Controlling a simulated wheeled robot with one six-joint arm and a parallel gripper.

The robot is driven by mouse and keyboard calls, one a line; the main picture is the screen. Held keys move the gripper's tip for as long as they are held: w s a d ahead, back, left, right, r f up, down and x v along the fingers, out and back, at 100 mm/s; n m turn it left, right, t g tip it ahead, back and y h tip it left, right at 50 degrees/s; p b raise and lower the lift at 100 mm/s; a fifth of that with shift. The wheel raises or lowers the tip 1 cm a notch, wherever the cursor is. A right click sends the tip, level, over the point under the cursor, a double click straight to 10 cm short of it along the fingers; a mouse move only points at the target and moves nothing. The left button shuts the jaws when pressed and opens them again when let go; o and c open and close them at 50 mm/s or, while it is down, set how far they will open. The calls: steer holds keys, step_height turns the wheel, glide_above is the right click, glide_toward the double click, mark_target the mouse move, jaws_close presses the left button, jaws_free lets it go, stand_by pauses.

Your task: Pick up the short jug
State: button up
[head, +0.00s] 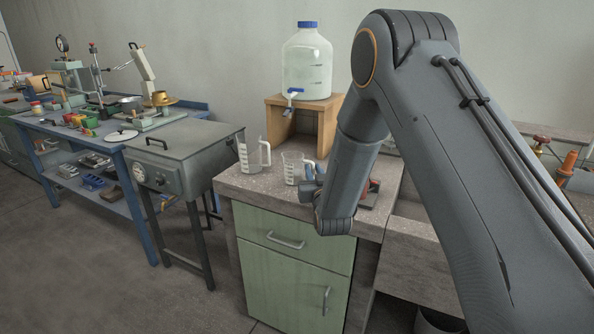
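The short jug (291,169) is a small clear measuring jug with dark markings. It stands upright on the concrete benchtop (265,187), its handle on the right side. A taller clear jug (246,155) with a handle stands to its left and a little farther back. My arm comes in from the right, and its wrist hangs over the bench just right of the short jug. My gripper (309,187) shows only as a small grey-blue part beside the short jug. The wrist hides most of it, so its fingers and any contact cannot be made out.
A large water bottle (307,64) with a blue tap stands on a wooden stand (273,118) behind the jugs. A red and dark item (370,193) lies right of my wrist. A grey metal box (185,158) on legs adjoins the bench's left side. The bench front-left is clear.

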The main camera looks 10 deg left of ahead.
steer(key=shift+w+a, duration=0.1)
steer(key=shift+w, duration=0.3)
jaws_close()
